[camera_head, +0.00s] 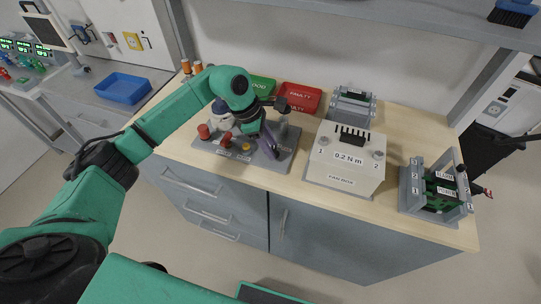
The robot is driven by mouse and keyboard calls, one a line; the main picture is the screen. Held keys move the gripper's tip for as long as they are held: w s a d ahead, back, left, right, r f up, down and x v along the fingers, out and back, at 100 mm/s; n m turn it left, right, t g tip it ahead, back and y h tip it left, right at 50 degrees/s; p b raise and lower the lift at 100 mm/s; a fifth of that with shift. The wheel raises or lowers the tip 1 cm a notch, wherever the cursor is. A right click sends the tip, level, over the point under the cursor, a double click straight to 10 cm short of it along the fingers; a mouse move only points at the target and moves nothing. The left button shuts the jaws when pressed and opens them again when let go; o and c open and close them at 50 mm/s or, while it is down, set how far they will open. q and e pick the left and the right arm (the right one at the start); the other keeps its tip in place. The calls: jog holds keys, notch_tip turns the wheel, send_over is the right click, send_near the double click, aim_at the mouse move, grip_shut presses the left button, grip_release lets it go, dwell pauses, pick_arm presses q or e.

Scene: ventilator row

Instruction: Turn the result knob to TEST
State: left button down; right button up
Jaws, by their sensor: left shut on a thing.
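The grey control panel (205,147) lies on the left part of the wooden bench, with red knobs (203,131), a small yellowish part (246,146) and white labels too small to read. My left gripper (268,147) reaches down over the panel's right half and is shut on what appears to be the result knob. The fingers hide the knob, so I cannot tell where it points. Dark purple shows at the fingers. My right gripper is not in view.
A green tray (263,86) and a red FAULTY tray (302,97) stand behind the panel. A white 0.2 N m box (343,174) stands to the right, then a grey rack (411,187) with green boards. A shelf (400,32) overhangs the back.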

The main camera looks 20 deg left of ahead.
pick_arm(q)
jog(key=shift+w+m+g+b, duration=0.15)
jog(key=shift+m+g+b, duration=0.35)
jog(key=shift+m+b, duration=0.8)
jog(key=shift+r, duration=0.1)
jog(key=shift+c, duration=2.2)
grip_release()
jog(key=b+v, duration=0.2)
jog(key=v, duration=1.2)
jog(key=shift+a+r, duration=0.2)
